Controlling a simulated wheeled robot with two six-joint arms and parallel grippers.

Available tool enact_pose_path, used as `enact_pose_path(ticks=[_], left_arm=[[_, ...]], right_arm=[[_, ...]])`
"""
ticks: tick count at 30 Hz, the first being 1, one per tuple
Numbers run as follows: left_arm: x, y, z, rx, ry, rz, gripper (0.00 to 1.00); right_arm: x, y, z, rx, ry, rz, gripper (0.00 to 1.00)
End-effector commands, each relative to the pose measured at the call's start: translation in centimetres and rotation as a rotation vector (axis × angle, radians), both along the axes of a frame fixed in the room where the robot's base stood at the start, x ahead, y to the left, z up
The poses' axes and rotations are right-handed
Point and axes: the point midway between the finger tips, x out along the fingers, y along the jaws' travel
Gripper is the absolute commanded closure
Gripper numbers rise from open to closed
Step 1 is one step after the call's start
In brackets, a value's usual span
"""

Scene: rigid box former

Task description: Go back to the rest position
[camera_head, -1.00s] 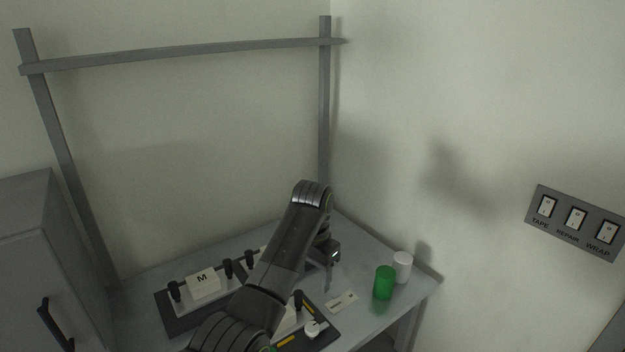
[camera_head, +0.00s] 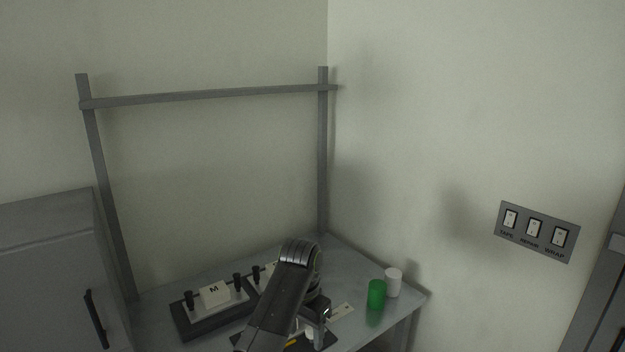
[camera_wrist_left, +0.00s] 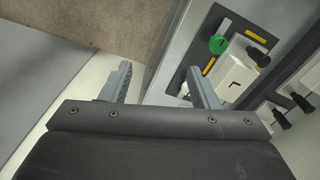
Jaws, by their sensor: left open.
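My left arm reaches in from the bottom over the table (camera_head: 404,302) in the head view. Its gripper (camera_head: 326,312) is near the table's right part, partly hidden by the arm. In the left wrist view the two fingers of my left gripper (camera_wrist_left: 160,84) are wide apart with nothing between them. They are beside the dark box-former base, close to its edge. My right gripper is not in view.
A box former with a white block marked M (camera_head: 214,294) stands on the table. A green cylinder (camera_head: 376,294) and a white cylinder (camera_head: 393,283) stand at the right. A grey cabinet (camera_head: 50,270) is at left. A switch panel (camera_head: 537,231) is on the wall.

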Motion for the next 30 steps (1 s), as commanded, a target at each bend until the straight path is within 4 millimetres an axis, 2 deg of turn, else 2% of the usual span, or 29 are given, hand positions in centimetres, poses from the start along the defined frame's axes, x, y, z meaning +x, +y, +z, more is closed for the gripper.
enact_pose_path(ticks=[8, 14, 21, 26, 30], left_arm=[[-1.3, 3.3, -4.0, -0.038, -0.019, 0.089, 0.45], [-3.6, 7.2, -8.3, -0.066, -0.045, 0.192, 0.45], [-9.7, 13.9, -13.9, -0.081, -0.103, 0.361, 0.45], [-15.0, 18.1, -16.3, -0.068, -0.147, 0.460, 0.45], [-20.2, 21.4, -17.4, -0.046, -0.187, 0.536, 0.45]], right_arm=[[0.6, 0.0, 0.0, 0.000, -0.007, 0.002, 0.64], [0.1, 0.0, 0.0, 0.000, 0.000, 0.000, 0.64], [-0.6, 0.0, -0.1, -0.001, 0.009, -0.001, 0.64], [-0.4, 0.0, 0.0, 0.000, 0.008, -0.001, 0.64], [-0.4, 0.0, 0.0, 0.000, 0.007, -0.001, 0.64]])
